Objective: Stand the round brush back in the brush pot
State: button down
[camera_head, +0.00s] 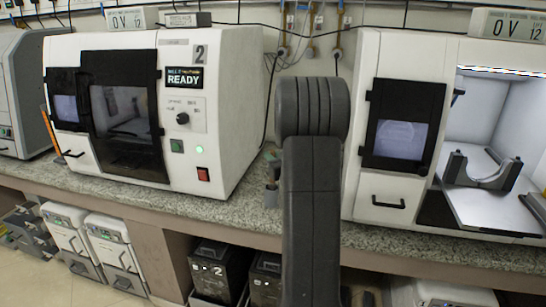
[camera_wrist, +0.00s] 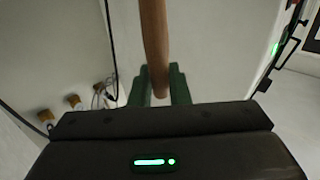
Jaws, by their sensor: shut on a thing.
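In the wrist view, my gripper (camera_wrist: 160,86) has two green fingers shut on a brown wooden handle (camera_wrist: 154,40), which I take to be the round brush. The handle runs up out of the top of the picture, and its rounded lower end shows between the fingers. The bristles are out of view. In the head view my dark arm fills the centre and hides the gripper and brush. I cannot make out the brush pot for certain; small grey-green parts (camera_head: 271,190) show just left of my arm, too unclear to name.
A white machine marked 2 (camera_head: 222,120) stands left of my arm on the speckled counter (camera_head: 240,222). Another white machine (camera_head: 385,195) stands right, its bay open with a dark curved cradle (camera_head: 482,172) inside. Cables hang on the wall.

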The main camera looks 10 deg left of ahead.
jog(key=c, duration=1.3)
grip_release()
jog(key=v, duration=1.4)
jog(key=shift+b, duration=0.45)
jog(key=shift+w, duration=0.1)
